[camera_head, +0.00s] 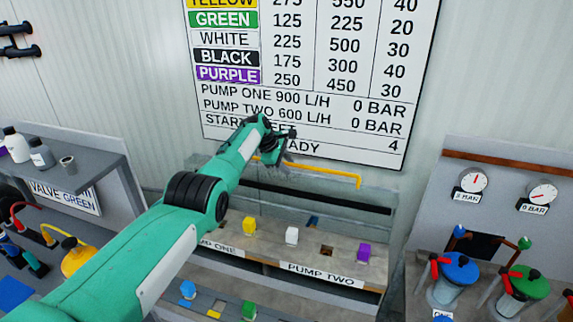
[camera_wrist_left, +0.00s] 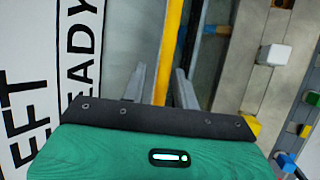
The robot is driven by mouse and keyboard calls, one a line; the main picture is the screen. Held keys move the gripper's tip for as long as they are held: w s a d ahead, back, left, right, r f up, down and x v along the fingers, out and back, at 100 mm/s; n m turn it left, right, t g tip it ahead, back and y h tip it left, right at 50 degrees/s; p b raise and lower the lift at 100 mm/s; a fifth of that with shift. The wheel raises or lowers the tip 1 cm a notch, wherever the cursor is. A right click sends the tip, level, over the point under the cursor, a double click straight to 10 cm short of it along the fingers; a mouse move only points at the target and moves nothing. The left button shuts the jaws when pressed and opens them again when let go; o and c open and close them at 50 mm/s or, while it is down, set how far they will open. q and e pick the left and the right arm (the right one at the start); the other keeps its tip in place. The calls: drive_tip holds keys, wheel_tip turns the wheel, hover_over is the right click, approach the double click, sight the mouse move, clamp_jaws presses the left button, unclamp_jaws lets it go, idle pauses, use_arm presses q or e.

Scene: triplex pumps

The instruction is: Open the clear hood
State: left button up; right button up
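The clear hood shows mainly by its yellow handle bar (camera_head: 325,173), which runs across above the pump bench. Its see-through panels are hard to make out, so I cannot tell how far it is raised. My left gripper (camera_head: 275,160) is at the left part of the bar. In the left wrist view the bar (camera_wrist_left: 172,40) passes between the two fingers of the left gripper (camera_wrist_left: 160,85). The fingers stand apart, with a gap showing on the left side of the bar. Contact with the right finger is unclear. My right gripper is out of view.
The pump bench (camera_head: 325,268) holds a yellow block (camera_head: 249,226), a white block (camera_head: 292,236) and a purple block (camera_head: 364,253). A wall chart (camera_head: 310,75) hangs behind. A grey shelf (camera_head: 80,160) stands left, and a gauge panel (camera_head: 500,220) stands right.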

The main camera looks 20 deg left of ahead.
use_arm(q)
drive_tip(key=shift+s+f, duration=0.15)
drive_tip(key=shift+a+r+p, duration=0.15)
drive_tip(key=shift+r+p, duration=0.2)
drive_tip(key=p+v, duration=0.1)
drive_tip(key=v, duration=0.1)
drive_tip(key=shift+s+a+r, duration=0.1)
drive_tip(key=shift+r, duration=0.1)
drive_tip(key=b+v, duration=0.3)
drive_tip(key=v, duration=0.7)
drive_tip(key=shift+r, duration=0.4)
drive_tip(key=shift+s+a, duration=0.1)
drive_tip(key=shift+a, duration=0.05)
